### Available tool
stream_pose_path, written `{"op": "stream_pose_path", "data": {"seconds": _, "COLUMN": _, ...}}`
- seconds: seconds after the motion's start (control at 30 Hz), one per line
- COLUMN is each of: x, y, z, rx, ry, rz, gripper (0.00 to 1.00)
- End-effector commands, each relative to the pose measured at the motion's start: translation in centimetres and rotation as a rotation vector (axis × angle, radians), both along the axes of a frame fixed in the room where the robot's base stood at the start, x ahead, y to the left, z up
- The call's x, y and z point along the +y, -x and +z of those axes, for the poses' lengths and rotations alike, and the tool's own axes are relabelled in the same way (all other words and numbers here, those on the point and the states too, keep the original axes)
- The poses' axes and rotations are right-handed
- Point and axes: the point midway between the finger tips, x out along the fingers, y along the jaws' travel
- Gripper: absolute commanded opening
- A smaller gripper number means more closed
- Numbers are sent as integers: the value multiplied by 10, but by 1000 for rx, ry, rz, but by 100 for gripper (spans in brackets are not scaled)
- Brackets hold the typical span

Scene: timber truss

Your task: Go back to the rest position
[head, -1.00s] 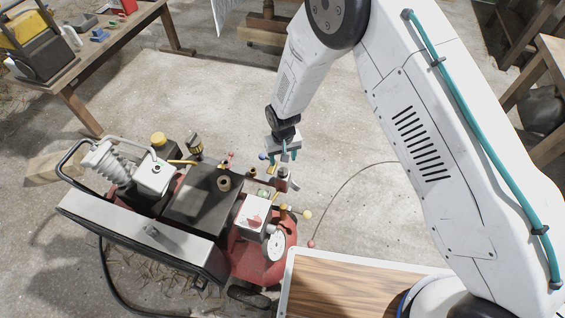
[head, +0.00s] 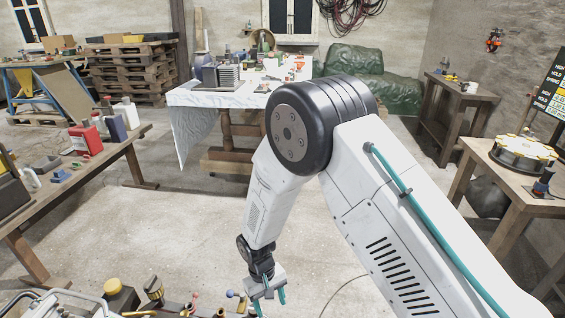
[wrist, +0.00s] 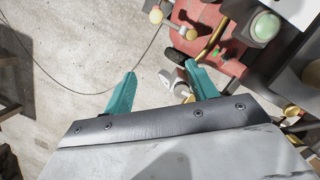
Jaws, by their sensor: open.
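My gripper (head: 268,296) hangs from my bent white arm near the bottom middle of the head view. Its two teal fingers point down and are spread apart with nothing between them. In the wrist view my gripper (wrist: 158,82) shows the same open fingers above the floor, beside a red compressor (wrist: 205,30). The compressor's top fittings (head: 195,303) show at the bottom edge of the head view, just left of my gripper; the rest of it is cut off there.
A workbench (head: 100,160) with cans and a red container (head: 85,138) stands at left. A cloth-covered table (head: 190,97) stands behind my arm. The floor (head: 215,215) between is clear.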

Motion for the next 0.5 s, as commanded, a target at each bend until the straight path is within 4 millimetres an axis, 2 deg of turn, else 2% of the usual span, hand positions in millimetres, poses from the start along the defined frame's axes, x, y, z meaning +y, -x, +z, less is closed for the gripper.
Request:
{"op": "stream_pose_path", "data": {"seconds": 0.03, "x": -9, "y": 2, "z": 20, "rx": 11, "ry": 6, "rz": -6, "gripper": 57}}
{"op": "stream_pose_path", "data": {"seconds": 0.27, "x": -62, "y": 13, "z": 122, "rx": 55, "ry": 24, "rz": -45, "gripper": 57}}
{"op": "stream_pose_path", "data": {"seconds": 0.4, "x": -99, "y": 26, "z": 186, "rx": 64, "ry": 20, "rz": -85, "gripper": 57}}
{"op": "stream_pose_path", "data": {"seconds": 0.5, "x": -127, "y": 40, "z": 227, "rx": 62, "ry": 13, "rz": -115, "gripper": 57}}
